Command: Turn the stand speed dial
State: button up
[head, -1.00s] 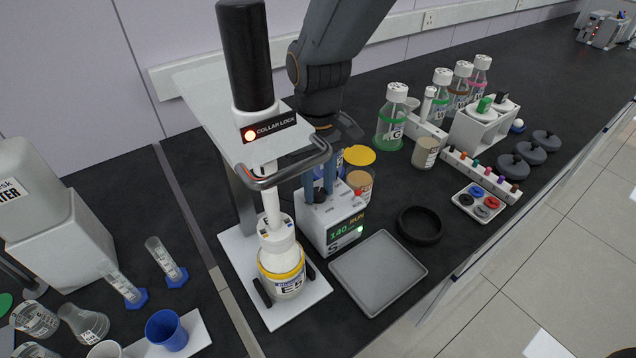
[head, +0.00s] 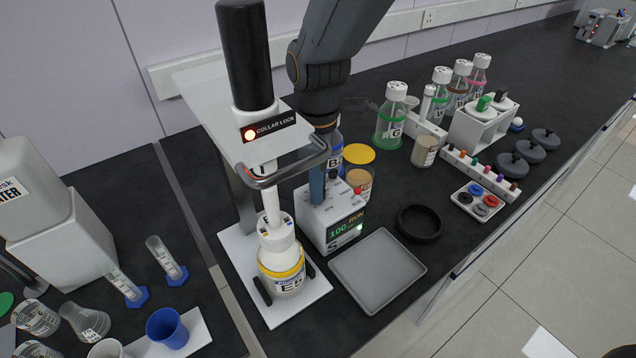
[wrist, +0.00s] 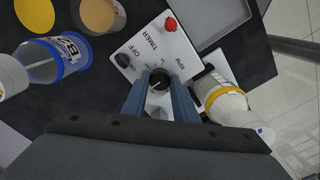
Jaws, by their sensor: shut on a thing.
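The stand's control box (head: 331,222) is white and stands beside the stirring stand; its green display reads 100 and RUN. In the wrist view the box's top face (wrist: 187,66) carries OFF, TIMER and RPM labels, a red button (wrist: 171,24) and a small black knob (wrist: 122,60). The black speed dial (wrist: 159,80) near RPM sits between the blue fingertips of my gripper (wrist: 160,84), which is shut on it. In the head view my gripper (head: 317,186) comes down on the box from above, and its fingers hide the dial.
The stand (head: 243,172) with COLLAR LOCK panel and a yellow-ringed bottle (head: 281,272) is close on the left. A grey tray (head: 377,270) and black ring (head: 419,224) lie at right. Bottle B2 (wrist: 57,57) and yellow lid (wrist: 93,14) are nearby.

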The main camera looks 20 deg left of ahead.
jog(key=shift+r+n, duration=0.1)
jog(key=shift+n, duration=1)
jog(key=shift+a, duration=0.1)
jog(key=o, duration=1.1)
jog(key=shift+c, duration=0.2)
jog(key=shift+r+b, duration=1.1)
jog(key=shift+r, duration=2.8)
